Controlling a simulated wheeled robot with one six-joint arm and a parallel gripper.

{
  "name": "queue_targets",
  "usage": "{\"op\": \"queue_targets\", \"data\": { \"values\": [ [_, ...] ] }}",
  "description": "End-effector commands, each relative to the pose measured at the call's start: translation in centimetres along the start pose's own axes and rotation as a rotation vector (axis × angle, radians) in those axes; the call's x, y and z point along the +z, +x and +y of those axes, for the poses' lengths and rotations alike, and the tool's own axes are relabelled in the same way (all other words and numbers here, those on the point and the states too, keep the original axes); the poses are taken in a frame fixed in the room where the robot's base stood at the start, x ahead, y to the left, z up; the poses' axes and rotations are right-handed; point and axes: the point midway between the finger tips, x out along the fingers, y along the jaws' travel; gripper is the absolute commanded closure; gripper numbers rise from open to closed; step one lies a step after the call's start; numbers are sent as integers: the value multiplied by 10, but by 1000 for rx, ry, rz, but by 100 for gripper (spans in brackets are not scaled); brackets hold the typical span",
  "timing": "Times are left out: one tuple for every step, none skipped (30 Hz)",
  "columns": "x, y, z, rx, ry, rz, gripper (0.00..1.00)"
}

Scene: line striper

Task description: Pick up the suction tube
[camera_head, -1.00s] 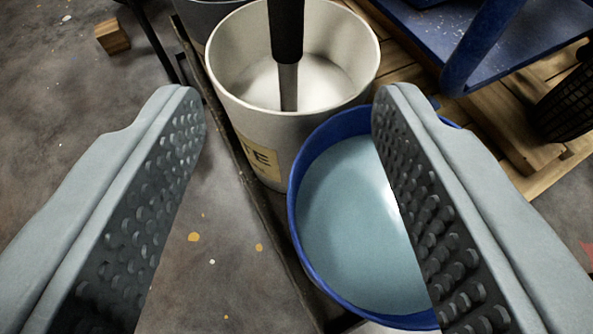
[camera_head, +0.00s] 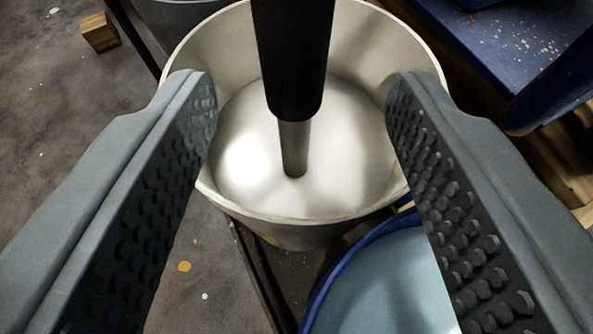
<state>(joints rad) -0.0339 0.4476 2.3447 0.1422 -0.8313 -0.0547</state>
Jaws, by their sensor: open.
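The suction tube has a black upper part (camera_head: 292,60) and a grey metal lower end (camera_head: 293,148). It stands near upright in a white bucket (camera_head: 205,185), its tip down in the pale paint (camera_head: 345,165). Its top runs out of the picture. My gripper (camera_head: 302,95) is open and empty. One finger is on each side of the tube, with a wide gap to it on both sides. The fingers overlap the bucket's left and right rims in the picture; I cannot tell whether they touch it.
A blue-rimmed bucket (camera_head: 335,268) of light blue paint stands in front at the lower right. A blue paint-spotted surface (camera_head: 470,45) is at the upper right. A wooden block (camera_head: 99,32) lies on the speckled floor (camera_head: 50,130) at the left, which is mostly clear.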

Motion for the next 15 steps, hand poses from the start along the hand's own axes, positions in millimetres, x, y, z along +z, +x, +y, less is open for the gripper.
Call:
{"op": "queue_targets", "data": {
  "values": [
    [0,4,0,0,0,0,50],
    [0,6,0,0,0,1,50],
    [0,8,0,0,0,1,50],
    [0,8,0,0,0,1,50],
    [0,9,0,0,0,1,50],
    [0,10,0,0,0,1,50],
    [0,11,0,0,0,0,50],
    [1,12,0,0,0,0,50],
    [2,14,0,0,0,0,50],
    [2,16,-1,0,0,-1,50],
    [3,19,-1,0,0,-1,50],
    [4,22,-1,0,0,-1,50],
    [5,26,-2,0,0,0,50],
    [6,30,-2,0,0,0,50],
    [7,34,-3,0,0,-1,50]
  ]
}}
